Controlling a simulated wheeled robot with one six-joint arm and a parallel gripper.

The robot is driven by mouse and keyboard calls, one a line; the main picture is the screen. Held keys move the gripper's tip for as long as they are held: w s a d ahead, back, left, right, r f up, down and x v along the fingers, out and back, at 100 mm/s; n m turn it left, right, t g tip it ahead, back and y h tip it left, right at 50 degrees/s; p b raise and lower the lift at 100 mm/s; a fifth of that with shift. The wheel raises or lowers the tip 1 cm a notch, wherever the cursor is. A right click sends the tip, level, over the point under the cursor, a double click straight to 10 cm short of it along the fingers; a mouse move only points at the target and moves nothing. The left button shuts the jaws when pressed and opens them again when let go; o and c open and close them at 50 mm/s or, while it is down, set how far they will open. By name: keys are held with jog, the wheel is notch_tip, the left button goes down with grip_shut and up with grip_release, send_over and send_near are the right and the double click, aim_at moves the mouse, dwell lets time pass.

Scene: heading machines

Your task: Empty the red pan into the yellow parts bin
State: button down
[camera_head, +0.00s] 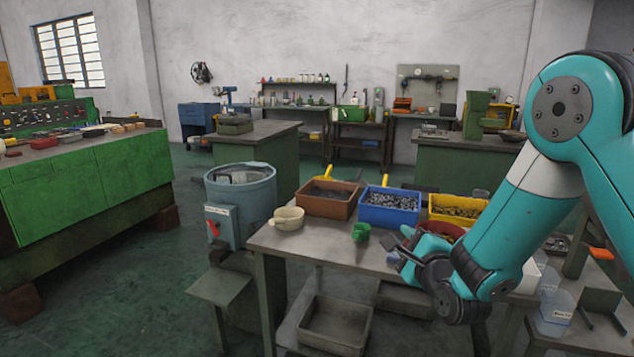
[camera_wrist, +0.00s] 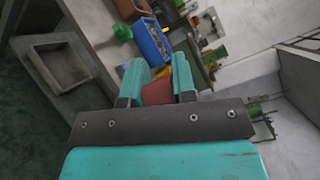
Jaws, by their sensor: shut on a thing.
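The red pan (camera_head: 443,229) shows as a red rim behind my wrist in the head view, just in front of the yellow parts bin. Most of it is hidden, and I cannot tell what it holds. The yellow parts bin (camera_head: 434,213) stands at the back of the bench with small brassy parts inside. My gripper (camera_head: 404,250) is over the bench's right part, close to the pan. In the wrist view its teal fingers (camera_wrist: 159,82) are shut on a red piece (camera_wrist: 157,93), which looks like part of the red pan.
Left of the yellow bin stand a blue bin (camera_head: 389,216) of grey parts and a brown bin (camera_head: 326,208). A green cup (camera_head: 361,232) and a cream pan (camera_head: 288,220) are on the bench (camera_head: 320,243). The bench's front middle is mostly clear.

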jog(key=s+d+f+m+h+b, duration=0.1)
jog(key=d+f+b, duration=0.3)
jog(key=f, duration=0.3)
jog(key=s+d+f+m+h+b, duration=0.1)
jog(key=d+f+h+b, duration=0.1)
jog(key=d+f+b, duration=0.35)
jog(key=s+d+f+h+b, duration=0.1)
jog(key=d+f+b, duration=0.15)
jog(key=f, duration=0.55)
notch_tip(320, 180, up, 13)
jog(key=p, duration=1.2)
jog(key=shift+w+a, duration=0.25)
jog(key=shift+a, duration=0.1)
jog(key=shift+f, duration=0.1)
